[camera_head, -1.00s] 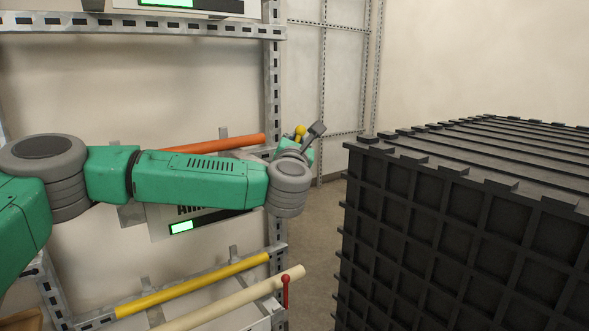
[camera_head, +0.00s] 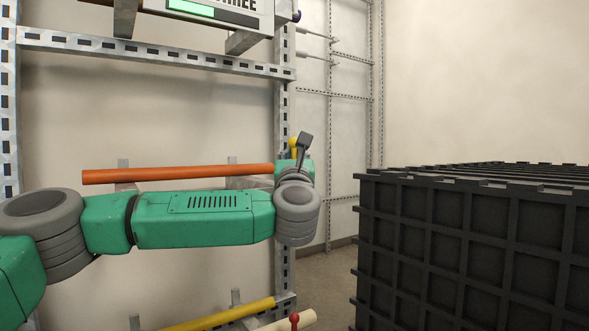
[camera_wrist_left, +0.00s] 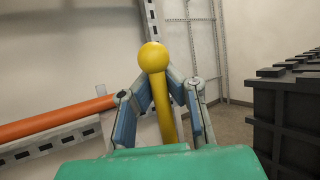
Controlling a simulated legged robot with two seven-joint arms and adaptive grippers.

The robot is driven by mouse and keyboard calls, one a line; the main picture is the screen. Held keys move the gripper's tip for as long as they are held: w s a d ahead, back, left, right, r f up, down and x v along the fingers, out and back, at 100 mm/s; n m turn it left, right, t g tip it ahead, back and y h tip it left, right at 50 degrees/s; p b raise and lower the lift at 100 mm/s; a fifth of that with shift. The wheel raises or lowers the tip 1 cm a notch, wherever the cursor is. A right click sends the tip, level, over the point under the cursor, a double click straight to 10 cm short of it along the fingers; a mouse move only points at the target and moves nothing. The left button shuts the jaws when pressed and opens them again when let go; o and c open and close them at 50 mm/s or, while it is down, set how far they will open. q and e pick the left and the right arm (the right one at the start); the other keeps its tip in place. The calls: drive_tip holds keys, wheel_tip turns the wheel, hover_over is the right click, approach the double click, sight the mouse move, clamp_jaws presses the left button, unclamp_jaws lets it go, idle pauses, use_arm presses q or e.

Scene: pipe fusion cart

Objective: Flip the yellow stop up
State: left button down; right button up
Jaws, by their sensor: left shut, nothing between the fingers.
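The yellow stop (camera_wrist_left: 153,57), a ball-topped rod, stands near upright at the right end of the orange pipe (camera_head: 180,174). In the left wrist view it lines up with my left gripper (camera_wrist_left: 163,78), with a finger visible on each side of its rod. The depth between rod and fingertips is hard to judge. In the head view the yellow ball (camera_head: 293,145) shows just left of the grey fingers (camera_head: 303,145), which point up. My left gripper is shut and holds nothing. The base of the stop is hidden behind my wrist. My right gripper is out of view.
A metal rack upright (camera_head: 283,110) stands beside the stop, with a crossbar (camera_head: 150,52) above. A yellow pipe (camera_head: 220,315) and a cream pipe with a red stop (camera_head: 294,320) lie lower. A large black ribbed crate (camera_head: 450,240) fills the right; a gap separates it from the rack.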

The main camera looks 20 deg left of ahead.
use_arm(q)
drive_tip(key=shift+s+d, duration=0.2)
drive_tip(key=shift+d, duration=0.2)
drive_tip(key=c, duration=1.6)
unclamp_jaws()
drive_tip(key=shift+s+r, duration=0.1)
drive_tip(key=shift+s, duration=0.1)
drive_tip(key=shift+o, duration=0.2)
drive_tip(key=shift+s+r, duration=0.25)
drive_tip(key=shift+s, duration=0.1)
drive_tip(key=shift+w+a+f, duration=0.1)
drive_tip(key=shift+w+f, duration=0.2)
drive_tip(key=v, duration=1.2)
